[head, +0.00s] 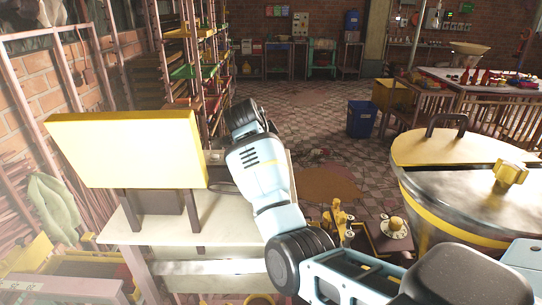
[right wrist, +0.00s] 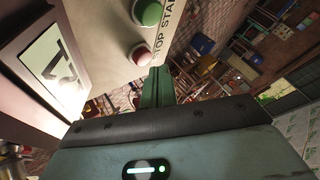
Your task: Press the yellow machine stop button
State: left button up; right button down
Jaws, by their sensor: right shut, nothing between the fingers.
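The yellow machine (head: 125,148) is a box on dark legs, standing on a pale table at the left of the head view; its button face is turned away there. The right wrist view shows a beige panel (right wrist: 97,30) with a green button (right wrist: 147,13) and a red button (right wrist: 140,55), beside the lettering "STOP START". My right gripper (right wrist: 157,72) is shut and empty, its green fingers just below and right of the red button. I cannot tell whether they touch. In the head view my right arm reaches beside the machine and its fingers are hidden. My left gripper is not in view.
A pale table (head: 225,222) bears the machine. A lit display (right wrist: 55,68) is left of the panel in the wrist view. A large round lidded vessel (head: 440,185) stands at the right. Racks (head: 190,70) rise behind the machine. A blue bin (head: 362,121) stands on the tiled floor.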

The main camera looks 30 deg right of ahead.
jog(key=shift+f, duration=0.1)
dwell(0.3)
jog(key=shift+f, duration=0.35)
